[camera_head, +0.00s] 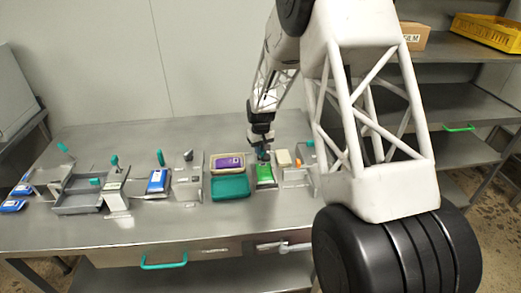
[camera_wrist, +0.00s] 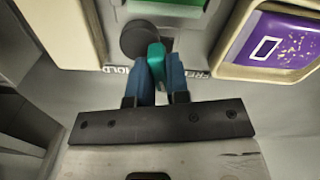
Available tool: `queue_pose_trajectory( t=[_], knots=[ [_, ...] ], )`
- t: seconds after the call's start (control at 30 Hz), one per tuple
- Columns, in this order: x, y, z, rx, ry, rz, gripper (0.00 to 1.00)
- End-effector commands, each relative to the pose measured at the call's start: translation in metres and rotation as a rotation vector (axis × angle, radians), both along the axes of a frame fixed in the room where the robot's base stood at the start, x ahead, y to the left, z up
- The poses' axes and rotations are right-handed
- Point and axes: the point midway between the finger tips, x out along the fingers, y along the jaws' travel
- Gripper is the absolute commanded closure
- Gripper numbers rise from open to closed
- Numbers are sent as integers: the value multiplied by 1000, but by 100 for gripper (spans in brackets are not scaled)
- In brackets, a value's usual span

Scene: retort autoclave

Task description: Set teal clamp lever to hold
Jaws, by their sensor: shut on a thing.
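The teal clamp lever (camera_wrist: 155,56) shows in the wrist view, reaching out from a round dark hub (camera_wrist: 139,40). My gripper (camera_wrist: 162,78) has its blue fingers on both sides of the lever and is shut on it. A HOLD label (camera_wrist: 121,70) is left of the fingers, and a partly hidden label beginning FR (camera_wrist: 197,73) is right of them. The lever lies between the two labels. In the head view my gripper (camera_head: 263,152) is low over the bench, at the far end of a bright green surface (camera_head: 264,173); the lever is hard to make out there.
A tan tray (camera_head: 212,170) with a purple pouch (camera_head: 229,162) and a teal tray (camera_head: 230,187) stand just left of my gripper. A block with an orange part (camera_head: 310,144) is close on the right. Other fixtures with teal levers (camera_head: 115,160) stand further left.

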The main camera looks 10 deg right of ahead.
Motion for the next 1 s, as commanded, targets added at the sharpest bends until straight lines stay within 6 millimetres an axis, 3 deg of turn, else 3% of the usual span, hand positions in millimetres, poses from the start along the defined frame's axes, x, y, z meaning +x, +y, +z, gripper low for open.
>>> queue_pose_trajectory(
  t=[1.0],
  knots=[
    [0, 0, 0, 0, 1, -923, 100]
  ],
)
